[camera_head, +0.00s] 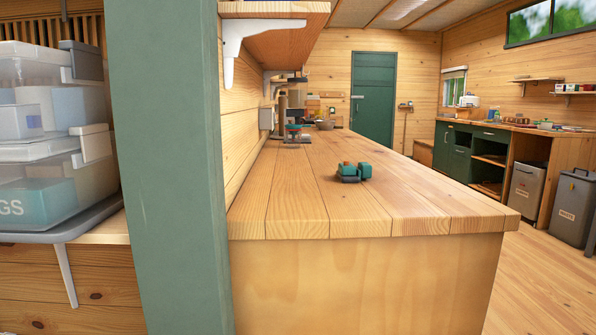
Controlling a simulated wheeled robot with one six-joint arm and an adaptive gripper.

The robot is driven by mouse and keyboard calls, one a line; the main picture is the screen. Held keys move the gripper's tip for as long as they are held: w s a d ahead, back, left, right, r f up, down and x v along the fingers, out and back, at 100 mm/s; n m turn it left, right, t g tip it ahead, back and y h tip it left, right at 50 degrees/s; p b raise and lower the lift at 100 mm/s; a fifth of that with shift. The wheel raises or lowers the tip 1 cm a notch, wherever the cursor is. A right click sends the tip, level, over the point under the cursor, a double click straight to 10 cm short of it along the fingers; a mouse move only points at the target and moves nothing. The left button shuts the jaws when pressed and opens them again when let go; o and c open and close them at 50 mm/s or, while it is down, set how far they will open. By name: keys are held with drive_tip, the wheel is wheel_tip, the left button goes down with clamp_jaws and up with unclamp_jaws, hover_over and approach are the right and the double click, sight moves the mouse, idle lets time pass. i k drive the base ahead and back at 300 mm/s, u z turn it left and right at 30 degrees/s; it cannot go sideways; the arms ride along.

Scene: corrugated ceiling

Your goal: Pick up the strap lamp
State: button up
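A small teal object with a dark grey front part and a small orange-brown spot, possibly the strap lamp (353,172), lies on the wooden counter (300,210). It sits near the middle of the counter's width, somewhat back from the near edge. It is too small to make out a strap for sure. Nothing touches it or covers it from this view. My gripper is not in view.
A green post (170,170) stands close at left, beside a shelf with clear storage boxes (50,140). A wooden wall shelf (275,35) overhangs the counter's left side. Tools and a bowl (325,125) stand at the far end. Open floor (530,270) lies right.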

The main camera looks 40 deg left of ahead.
sight(348, 174)
drive_tip(key=u, duration=0.9)
drive_tip(key=i, duration=0.75)
drive_tip(key=u, duration=0.95)
